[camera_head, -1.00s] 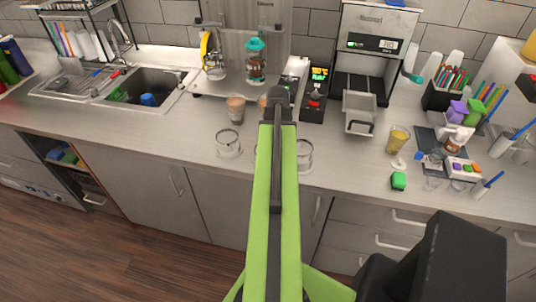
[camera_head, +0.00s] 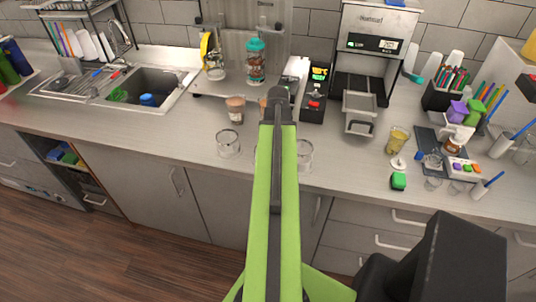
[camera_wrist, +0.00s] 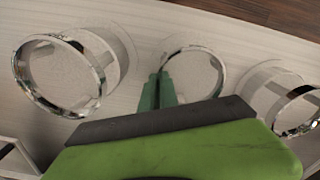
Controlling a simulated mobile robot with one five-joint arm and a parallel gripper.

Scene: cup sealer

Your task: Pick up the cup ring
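Three clear cup rings with shiny rims show in the wrist view: a left ring (camera_wrist: 100,72), a middle ring (camera_wrist: 212,68) and a right ring (camera_wrist: 296,114). My gripper (camera_wrist: 160,82) has two dark green fingers close together at the near left rim of the middle ring, with the rim running between them. It looks shut on that rim. In the head view, the left ring (camera_head: 228,143) and right ring (camera_head: 304,152) stand on the counter. My green arm hides most of the middle ring and my gripper there.
The counter (camera_head: 190,135) is clear around the left ring. Behind stand a brown cup (camera_head: 236,108), a black button unit (camera_head: 316,92) and a machine with a tray (camera_head: 360,112). A yellow cup (camera_head: 397,140) and green block (camera_head: 398,181) are right.

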